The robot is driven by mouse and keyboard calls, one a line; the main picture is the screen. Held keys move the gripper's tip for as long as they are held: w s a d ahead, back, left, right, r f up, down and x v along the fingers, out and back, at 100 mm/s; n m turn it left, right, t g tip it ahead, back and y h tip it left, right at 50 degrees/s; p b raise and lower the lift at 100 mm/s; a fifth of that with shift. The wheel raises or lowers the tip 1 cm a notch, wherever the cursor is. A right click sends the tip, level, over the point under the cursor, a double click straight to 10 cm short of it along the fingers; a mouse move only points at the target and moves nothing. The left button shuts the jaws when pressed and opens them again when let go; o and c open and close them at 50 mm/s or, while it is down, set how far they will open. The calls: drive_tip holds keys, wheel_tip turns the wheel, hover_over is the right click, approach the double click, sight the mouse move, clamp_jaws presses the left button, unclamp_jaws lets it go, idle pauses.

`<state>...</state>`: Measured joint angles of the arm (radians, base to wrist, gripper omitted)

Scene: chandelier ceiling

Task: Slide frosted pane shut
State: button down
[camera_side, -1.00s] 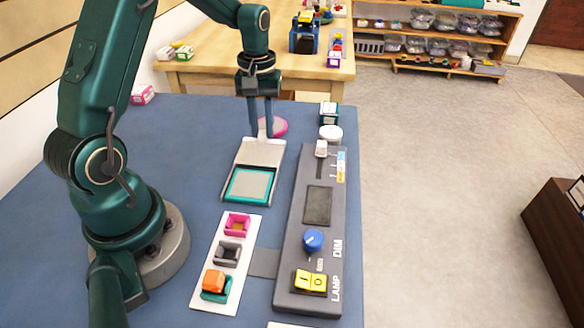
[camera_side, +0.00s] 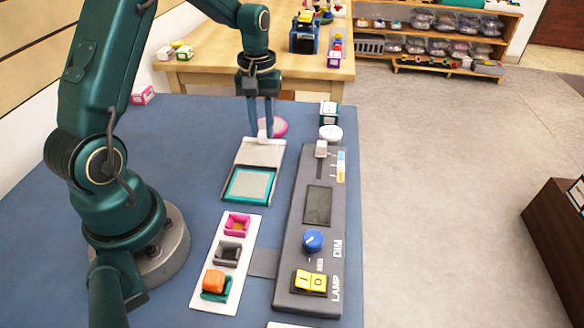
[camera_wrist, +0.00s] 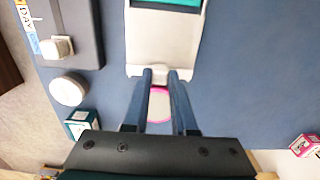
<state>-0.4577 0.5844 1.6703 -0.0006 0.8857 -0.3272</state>
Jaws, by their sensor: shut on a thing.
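A pale grey slider unit lies on the blue table. Its pale, frosted-looking pane (camera_side: 261,153) covers the far part, and a teal-edged square (camera_side: 250,186) shows uncovered at the near part. In the wrist view the pane (camera_wrist: 165,45) has a small pale handle tab (camera_wrist: 169,75) at its edge. My gripper (camera_side: 261,136) points down at the pane's far end. In the wrist view its two fingers (camera_wrist: 166,76) are on both sides of the tab, shut on it.
A dark control panel (camera_side: 295,250) with a blue knob (camera_side: 313,240) and yellow switch (camera_side: 310,282) stands right of the slider. A white tray (camera_side: 213,285) with coloured blocks lies nearer. A pink disc (camera_side: 280,127) and white round thing (camera_side: 331,133) are behind.

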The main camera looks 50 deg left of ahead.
drive_tip(key=shift+r, duration=0.1)
drive_tip(key=s+d, duration=0.6)
drive_tip(key=shift+s+d, duration=0.3)
drive_tip(key=shift+d, duration=0.1)
drive_tip(key=shift+s, duration=0.1)
drive_tip(key=c, duration=0.7)
unclamp_jaws()
drive_tip(key=shift+a+r, duration=0.1)
drive_tip(key=shift+r, duration=2.4)
